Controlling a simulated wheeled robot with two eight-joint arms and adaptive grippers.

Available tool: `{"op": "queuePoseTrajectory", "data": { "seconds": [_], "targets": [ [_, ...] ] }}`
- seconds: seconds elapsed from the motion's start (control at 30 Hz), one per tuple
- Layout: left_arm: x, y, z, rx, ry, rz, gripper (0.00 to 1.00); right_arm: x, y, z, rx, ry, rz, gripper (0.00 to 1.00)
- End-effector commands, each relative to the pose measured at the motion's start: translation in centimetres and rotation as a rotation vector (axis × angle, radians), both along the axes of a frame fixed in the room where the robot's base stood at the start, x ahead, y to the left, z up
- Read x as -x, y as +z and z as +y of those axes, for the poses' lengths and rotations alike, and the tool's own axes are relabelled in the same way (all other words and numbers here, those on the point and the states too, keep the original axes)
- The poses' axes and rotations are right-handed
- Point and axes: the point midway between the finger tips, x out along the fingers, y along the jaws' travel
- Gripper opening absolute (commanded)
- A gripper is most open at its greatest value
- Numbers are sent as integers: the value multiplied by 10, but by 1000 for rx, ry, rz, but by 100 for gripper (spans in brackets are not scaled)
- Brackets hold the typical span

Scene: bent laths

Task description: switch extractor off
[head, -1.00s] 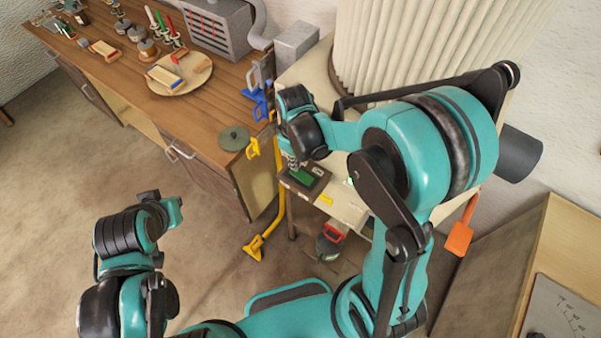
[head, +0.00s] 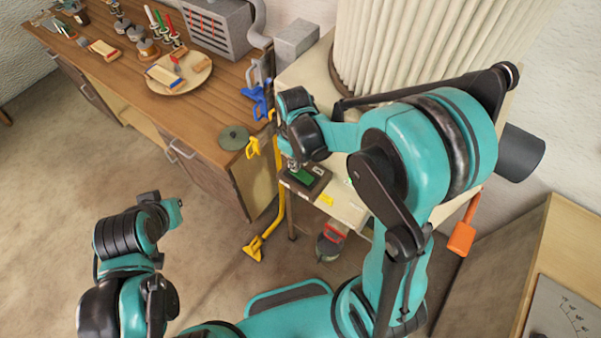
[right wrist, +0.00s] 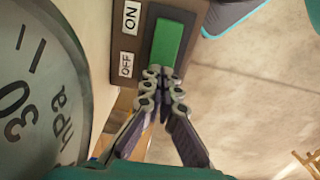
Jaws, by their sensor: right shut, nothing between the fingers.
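The extractor switch is a green rocker (head: 303,175) on a dark box (head: 318,184) at the table's front edge. In the right wrist view the rocker (right wrist: 166,43) lies between dark plate borders, with an ON label (right wrist: 131,17) toward the top and an OFF label (right wrist: 126,65) nearer my fingers. My right gripper (right wrist: 160,75) is shut and empty, its tips at the OFF end of the rocker. I cannot tell if they touch it. It also shows in the head view (head: 292,165). My left gripper (head: 174,207) is low at the left, away from the switch; its fingers are unclear.
A large pleated cylinder (head: 420,45) stands on the pale table (head: 345,209) behind the switch. A round hPa gauge (right wrist: 40,90) is close at the left in the wrist view. A wooden bench (head: 110,70) with tools stands left. Yellow (head: 256,247) and orange (head: 461,239) items are nearby.

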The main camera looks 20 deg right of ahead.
Motion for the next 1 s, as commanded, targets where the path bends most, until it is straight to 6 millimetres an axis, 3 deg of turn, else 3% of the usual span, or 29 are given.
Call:
{"op": "queuePoseTrajectory", "data": {
  "seconds": [0.73,1.0],
  "targets": [
    [0,-11,0,0,0,0,0,0,-12,0,0,0,0,0],
    [0,-4,0,0,0,0,0,0,-2,0,0,0,0,0]
  ]
}}
